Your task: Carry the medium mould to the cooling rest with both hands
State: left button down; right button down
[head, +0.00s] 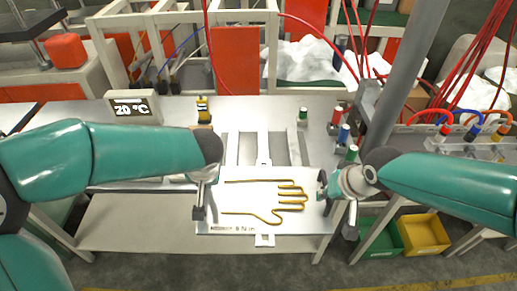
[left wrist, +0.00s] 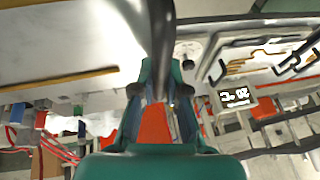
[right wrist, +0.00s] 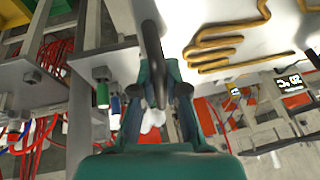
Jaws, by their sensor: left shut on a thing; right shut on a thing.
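The medium mould (head: 245,199) is a pale flat plate with a golden hand outline, held level near the front of the bench. Part of it shows in the left wrist view (left wrist: 65,40) and, with the golden fingers, in the right wrist view (right wrist: 190,20). My left gripper (head: 203,192) is shut on the dark handle at its left end. My right gripper (head: 326,184) is shut on the handle at its right end. Pale metal rails (head: 295,147) lie on the bench behind the mould; I cannot tell whether they are the cooling rest.
A yellow-and-black item (head: 203,108) stands at the back. Red, blue and green-capped cylinders (head: 344,134) stand at the right, near a grey post (head: 394,70). Red hoses hang at the right.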

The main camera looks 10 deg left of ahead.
aim_at(263, 148)
jog(key=u, duration=0.1)
jog(key=i, duration=1)
jog(key=z, duration=0.05)
